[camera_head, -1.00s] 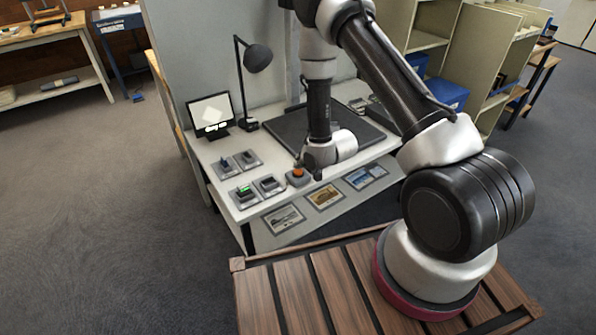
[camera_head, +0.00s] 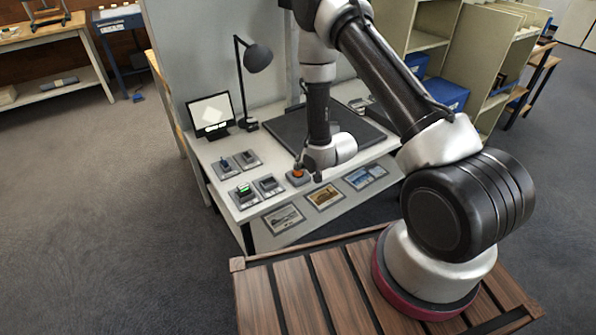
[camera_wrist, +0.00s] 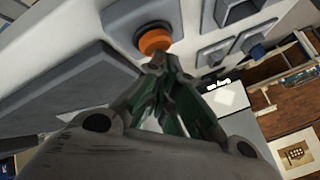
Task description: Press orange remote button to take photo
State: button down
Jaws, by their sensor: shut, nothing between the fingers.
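The orange button (camera_wrist: 154,41) sits on a small grey box (camera_wrist: 150,24) on the white desk. In the head view the button (camera_head: 298,172) is at the front middle of the desk, right of several small grey control boxes. My gripper (camera_wrist: 162,62) is shut and empty, its fingertips right at the button's edge in the wrist view. I cannot tell for sure whether they touch it. In the head view the gripper is mostly hidden behind my wrist.
Grey control boxes (camera_head: 246,194) with switches stand left of the button. A monitor (camera_head: 212,116) and a black lamp (camera_head: 257,58) stand behind. A dark flat board (camera_head: 285,128) lies behind the arm. Framed pictures (camera_head: 325,196) line the desk's lower front.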

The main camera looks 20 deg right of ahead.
jog(key=shift+f, duration=0.2)
dwell(0.5)
jog(key=shift+r, duration=0.9)
jog(key=shift+r, duration=2.55)
